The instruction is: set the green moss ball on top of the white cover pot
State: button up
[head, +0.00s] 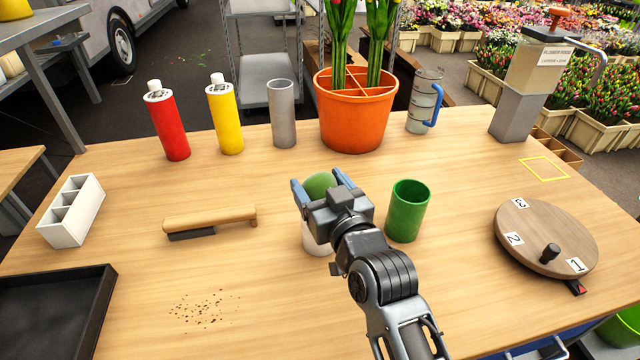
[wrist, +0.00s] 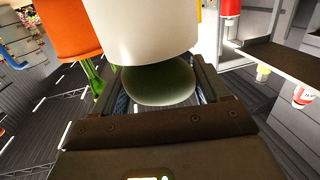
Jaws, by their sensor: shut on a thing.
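The green moss ball (head: 319,184) is between the two fingers of my gripper (head: 318,181), which is shut on it. In the wrist view the ball (wrist: 158,86) sits between the fingers, right beside the white cover pot (wrist: 155,30). In the head view the white cover pot (head: 315,242) stands on the table below my gripper and is mostly hidden by it. The ball is over or near the pot's top; I cannot tell whether they touch.
A green cup (head: 408,212) stands close to the right of my gripper. A wooden brush (head: 210,220) lies to the left. An orange pot (head: 357,115) with tulips is behind. A round wooden turntable (head: 530,235) is at the right.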

jog(key=shift+f, duration=0.35)
jog(key=o, duration=1)
jog(key=shift+o, duration=0.2)
jog(key=shift+s, duration=0.1)
jog(key=b+v, duration=0.1)
jog(key=v, duration=0.6)
jog(key=shift+s+d, duration=0.15)
jog(key=shift+s, duration=0.15)
